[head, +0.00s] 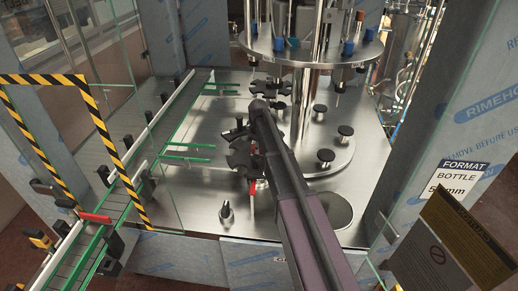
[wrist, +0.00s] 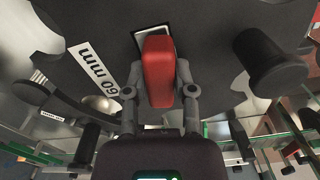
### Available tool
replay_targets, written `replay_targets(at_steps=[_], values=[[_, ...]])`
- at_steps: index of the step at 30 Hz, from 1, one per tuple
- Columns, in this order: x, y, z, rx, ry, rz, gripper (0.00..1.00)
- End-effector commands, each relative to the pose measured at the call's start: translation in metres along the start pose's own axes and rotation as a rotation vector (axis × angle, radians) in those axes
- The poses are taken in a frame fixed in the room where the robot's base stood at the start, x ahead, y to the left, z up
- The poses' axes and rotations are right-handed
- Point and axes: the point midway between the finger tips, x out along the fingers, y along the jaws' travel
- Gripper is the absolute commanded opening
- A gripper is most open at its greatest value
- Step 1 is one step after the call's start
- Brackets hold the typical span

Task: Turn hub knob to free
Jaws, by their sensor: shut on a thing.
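In the wrist view a red knob (wrist: 158,72) sits between the two grey fingers of my gripper (wrist: 160,88). The fingers are shut on its sides. It lies against a dark plate with a white "60 mm" label (wrist: 94,68) to its left. A dark rectangle with a pale edge shows just behind the knob's top. I take the red knob to be the hub knob; no "free" mark is readable. In the head view my arm hides the gripper and the grasp. A dark star wheel (head: 243,158) shows just left of my arm, with a small red part (head: 252,187) below it.
Another star wheel (head: 272,86) lies farther back. A round turret (head: 312,45) on posts overhangs the steel deck. Black knobs (head: 326,156) stand right of my arm. A conveyor (head: 130,175) and a striped guard frame (head: 105,140) are left. The deck's front is mostly clear.

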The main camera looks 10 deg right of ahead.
Motion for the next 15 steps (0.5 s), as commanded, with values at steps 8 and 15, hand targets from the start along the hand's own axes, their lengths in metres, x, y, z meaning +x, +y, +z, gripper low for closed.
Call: replay_targets(at_steps=[8,15], values=[[0.0004,-0.0015,0.0003,-0.163,0.000,-0.003,0.00],[0.0004,-0.0017,0.0004,-0.216,0.000,-0.004,0.00]])
